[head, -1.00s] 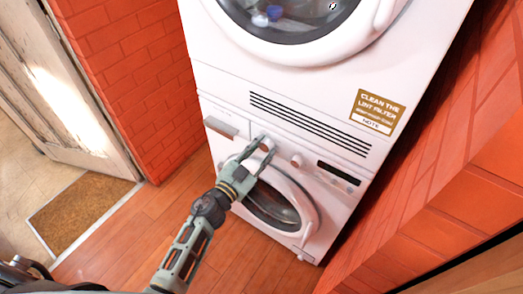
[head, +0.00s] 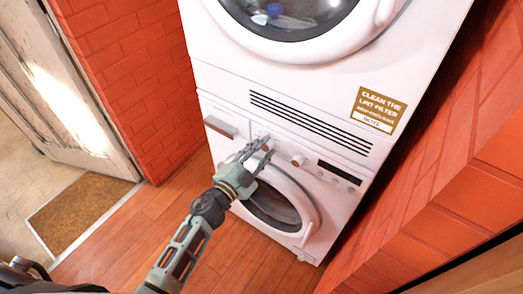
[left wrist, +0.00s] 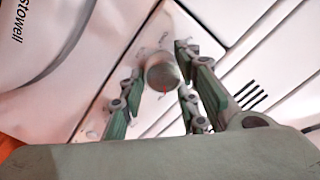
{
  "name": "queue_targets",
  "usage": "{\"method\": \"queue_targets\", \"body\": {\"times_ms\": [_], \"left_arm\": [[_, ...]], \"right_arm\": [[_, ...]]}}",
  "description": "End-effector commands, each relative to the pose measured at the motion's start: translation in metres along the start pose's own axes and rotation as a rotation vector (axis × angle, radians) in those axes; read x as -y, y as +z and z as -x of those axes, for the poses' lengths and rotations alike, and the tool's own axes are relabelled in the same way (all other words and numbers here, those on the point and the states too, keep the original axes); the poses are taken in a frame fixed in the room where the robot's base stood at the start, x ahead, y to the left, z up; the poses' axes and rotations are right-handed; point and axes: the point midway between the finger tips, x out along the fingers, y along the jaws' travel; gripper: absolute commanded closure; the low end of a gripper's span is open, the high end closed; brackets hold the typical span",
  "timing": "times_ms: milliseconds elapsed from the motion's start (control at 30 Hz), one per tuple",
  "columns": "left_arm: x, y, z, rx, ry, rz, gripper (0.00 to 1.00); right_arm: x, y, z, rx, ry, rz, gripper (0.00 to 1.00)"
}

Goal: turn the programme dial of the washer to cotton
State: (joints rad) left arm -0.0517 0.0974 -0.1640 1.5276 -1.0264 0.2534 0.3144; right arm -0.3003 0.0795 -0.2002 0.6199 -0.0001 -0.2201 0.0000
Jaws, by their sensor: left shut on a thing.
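The white washer (head: 231,163) stands under a second white machine with a round door. Its programme dial (left wrist: 161,72) is a round grey knob with a red mark on its rim, seen in the left wrist view. My left gripper (head: 262,148) is at the washer's control panel; in the left wrist view its fingers (left wrist: 158,84) stand on both sides of the dial and are shut on it. In the head view the fingers mostly hide the dial. Lettering around the dial is too blurred to read. My right gripper is not in view.
A second knob (head: 297,160) and a dark display (head: 340,173) sit to the right on the panel. The washer's round door (head: 275,207) is below my gripper. The upper machine (head: 225,70) rises above. Brick walls flank both sides.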

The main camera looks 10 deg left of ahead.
Motion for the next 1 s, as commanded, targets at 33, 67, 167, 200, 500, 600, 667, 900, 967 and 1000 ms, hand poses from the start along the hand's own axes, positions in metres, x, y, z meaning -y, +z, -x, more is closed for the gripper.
{"method": "queue_targets", "body": {"times_ms": [33,67,167,200,500,600,667,900,967,1000], "left_arm": [[-0.011,0.002,0.003,0.003,0.017,0.003,0.96],[-0.011,0.002,0.003,0.003,0.017,0.003,0.96],[-0.011,0.002,0.003,0.003,0.017,0.004,0.96],[-0.011,0.002,0.003,0.003,0.017,0.004,0.96],[-0.008,0.002,0.002,0.003,0.013,0.004,0.56],[-0.007,0.002,0.002,0.003,0.011,0.004,0.56],[-0.006,0.001,0.002,0.003,0.009,0.003,0.56],[-0.004,0.001,0.006,0.003,0.007,0.003,0.56],[-0.005,0.002,0.013,0.004,0.007,0.003,0.56],[-0.005,0.002,0.019,0.004,0.007,0.003,0.56]], "right_arm": [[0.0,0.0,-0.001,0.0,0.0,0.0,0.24],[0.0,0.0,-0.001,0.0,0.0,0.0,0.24],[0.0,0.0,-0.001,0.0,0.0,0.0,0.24],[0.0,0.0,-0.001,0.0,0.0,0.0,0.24],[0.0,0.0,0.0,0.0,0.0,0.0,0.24],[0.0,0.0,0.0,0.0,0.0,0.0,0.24],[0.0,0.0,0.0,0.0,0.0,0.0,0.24],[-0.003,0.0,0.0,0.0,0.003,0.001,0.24],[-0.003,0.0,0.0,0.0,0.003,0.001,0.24],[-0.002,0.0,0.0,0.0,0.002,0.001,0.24]]}}
